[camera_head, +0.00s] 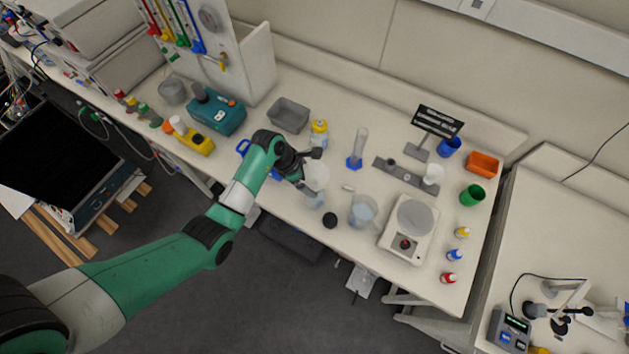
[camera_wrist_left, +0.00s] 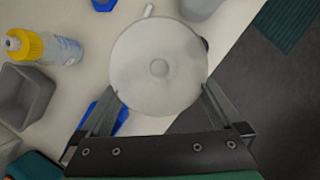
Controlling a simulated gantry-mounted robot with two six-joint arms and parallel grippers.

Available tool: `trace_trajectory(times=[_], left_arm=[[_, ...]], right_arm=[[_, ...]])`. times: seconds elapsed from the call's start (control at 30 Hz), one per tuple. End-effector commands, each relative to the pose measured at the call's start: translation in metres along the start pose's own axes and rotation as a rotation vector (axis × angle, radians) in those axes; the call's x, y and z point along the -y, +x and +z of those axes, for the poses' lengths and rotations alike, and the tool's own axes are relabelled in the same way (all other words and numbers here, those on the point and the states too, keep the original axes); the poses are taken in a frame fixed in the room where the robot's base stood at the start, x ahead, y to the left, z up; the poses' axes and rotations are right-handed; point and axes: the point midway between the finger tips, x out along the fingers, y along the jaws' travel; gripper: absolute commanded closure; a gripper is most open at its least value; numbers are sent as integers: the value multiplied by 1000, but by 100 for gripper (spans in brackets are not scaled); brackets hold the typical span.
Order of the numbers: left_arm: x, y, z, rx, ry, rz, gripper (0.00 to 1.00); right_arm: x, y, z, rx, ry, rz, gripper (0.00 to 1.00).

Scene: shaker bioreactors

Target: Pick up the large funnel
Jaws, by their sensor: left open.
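The large funnel (camera_head: 318,177) is a pale, translucent round piece near the middle of the bench in the head view. It seems to sit on a clear vessel (camera_head: 315,200), most of which it hides. In the left wrist view the funnel (camera_wrist_left: 158,62) shows from above as a wide disc with a small central opening. My left gripper (camera_head: 309,170) is open at the funnel, and its fingers (camera_wrist_left: 160,92) lie on either side of the funnel's near part. I cannot tell whether they touch it. My right gripper is not in view.
A beaker (camera_head: 363,210), a black cap (camera_head: 330,221) and a blue-based cylinder (camera_head: 358,150) stand close to the funnel. A yellow-capped bottle (camera_head: 319,132) and a grey tray (camera_head: 289,115) are behind. The bench's front edge is near.

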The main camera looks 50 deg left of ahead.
Motion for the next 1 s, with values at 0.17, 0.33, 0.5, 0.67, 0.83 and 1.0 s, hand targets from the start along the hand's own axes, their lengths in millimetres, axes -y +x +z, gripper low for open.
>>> trace_trajectory(times=[0.17,0.33,0.5,0.67,0.83,1.0], left_arm=[[0,29,-1,-1,1,-1,0],[0,30,0,0,1,0,0],[0,30,0,0,1,0,16],[0,30,0,0,0,0,45],[0,30,0,0,0,0,65],[0,30,0,0,0,0,65]], right_arm=[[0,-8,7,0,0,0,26],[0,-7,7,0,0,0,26],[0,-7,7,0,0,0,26],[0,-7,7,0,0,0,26],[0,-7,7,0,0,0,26],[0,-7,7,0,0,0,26]])
